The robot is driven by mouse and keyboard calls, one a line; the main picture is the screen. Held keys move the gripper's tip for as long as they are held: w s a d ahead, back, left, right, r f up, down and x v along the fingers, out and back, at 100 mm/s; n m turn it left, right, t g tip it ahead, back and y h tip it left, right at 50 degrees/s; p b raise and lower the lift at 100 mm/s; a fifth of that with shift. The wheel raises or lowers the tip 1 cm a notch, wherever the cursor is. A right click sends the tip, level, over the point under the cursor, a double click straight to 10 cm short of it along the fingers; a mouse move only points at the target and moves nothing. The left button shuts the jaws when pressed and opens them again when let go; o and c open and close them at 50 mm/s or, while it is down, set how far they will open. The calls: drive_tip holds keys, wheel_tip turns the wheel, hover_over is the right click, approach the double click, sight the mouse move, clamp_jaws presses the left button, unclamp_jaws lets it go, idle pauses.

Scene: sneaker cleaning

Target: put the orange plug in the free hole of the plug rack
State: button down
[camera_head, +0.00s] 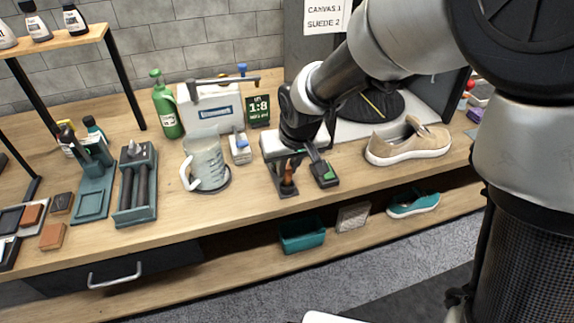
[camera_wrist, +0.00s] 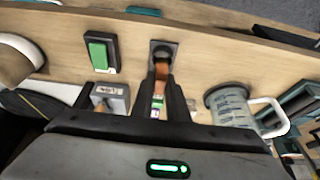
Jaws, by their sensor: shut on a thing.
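My gripper (camera_head: 288,172) is shut on the orange plug (camera_head: 288,180), low over the workbench. In the wrist view the plug (camera_wrist: 162,70) stands out between the two fingers (camera_wrist: 163,98). Its far end meets or overlaps a small dark grey block (camera_wrist: 154,44) with a dark round opening, which looks like the plug rack. The block also shows under the plug in the head view (camera_head: 285,193). I cannot tell whether the plug's end is in the opening or just above it. The fingers and plug hide part of the block, so other holes cannot be made out.
A black block with a green top (camera_head: 323,173) stands close to the right of my gripper. A measuring jug (camera_head: 207,163) stands to the left, and a tan sneaker (camera_head: 407,146) to the right. The bench front between jug and gripper is clear.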

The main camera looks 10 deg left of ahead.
drive_tip(key=shift+f+b, duration=0.7)
drive_tip(key=shift+f, duration=0.2)
drive_tip(key=c, duration=1.7)
unclamp_jaws()
drive_tip(key=shift+o, duration=0.2)
drive_tip(key=shift+r, duration=0.1)
drive_tip(key=p+v, duration=0.3)
drive_tip(key=v, duration=1.4)
drive_tip(key=shift+p, duration=0.4)
drive_tip(key=shift+r, duration=0.15)
